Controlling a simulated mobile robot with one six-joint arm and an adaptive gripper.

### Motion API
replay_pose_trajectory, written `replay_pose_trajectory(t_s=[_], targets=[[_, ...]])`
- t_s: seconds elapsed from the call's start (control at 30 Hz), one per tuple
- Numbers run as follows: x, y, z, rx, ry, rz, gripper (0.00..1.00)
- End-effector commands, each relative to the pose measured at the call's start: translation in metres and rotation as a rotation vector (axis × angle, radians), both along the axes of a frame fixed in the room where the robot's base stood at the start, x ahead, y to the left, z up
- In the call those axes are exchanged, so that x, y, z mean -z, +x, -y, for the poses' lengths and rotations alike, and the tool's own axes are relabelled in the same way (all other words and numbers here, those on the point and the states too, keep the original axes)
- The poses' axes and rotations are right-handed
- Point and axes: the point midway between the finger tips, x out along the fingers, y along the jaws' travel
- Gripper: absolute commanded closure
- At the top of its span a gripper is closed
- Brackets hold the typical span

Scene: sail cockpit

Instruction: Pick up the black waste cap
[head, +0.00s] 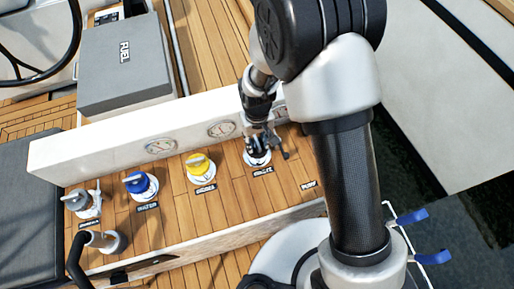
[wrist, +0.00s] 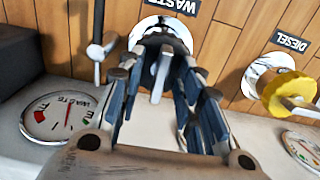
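The black waste cap (wrist: 160,43) sits in a white round deck ring below the WASTE label in the wrist view. Its grey handle bar (wrist: 159,76) stands between my fingers. My gripper (wrist: 162,88) is over the cap, with its fingers spread to either side and gaps visible between them and the bar. In the head view my gripper (head: 258,143) is down at the white ring (head: 257,159) and hides most of the cap. Whether a finger touches the cap's rim cannot be told.
A yellow diesel cap (head: 198,164), a blue cap (head: 138,183) and a grey cap (head: 80,203) stand in a row to the left. A dark lever (head: 284,150) is close on the right. A white gauge panel (head: 100,153) runs behind; a grey box (head: 125,65) stands beyond.

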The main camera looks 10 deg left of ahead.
Motion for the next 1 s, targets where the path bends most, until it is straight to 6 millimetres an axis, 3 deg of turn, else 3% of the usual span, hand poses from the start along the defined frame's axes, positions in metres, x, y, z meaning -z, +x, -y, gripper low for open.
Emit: replay_pose_trajectory(t_s=[0.13, 0.6, 1.0], targets=[[-0.0016, 0.0004, -0.0003, 0.000, 0.001, 0.001, 0.68], [-0.0018, 0.0003, -0.0002, 0.000, 0.001, 0.001, 1.00], [-0.0019, 0.0005, -0.0003, 0.000, 0.001, 0.002, 1.00]])
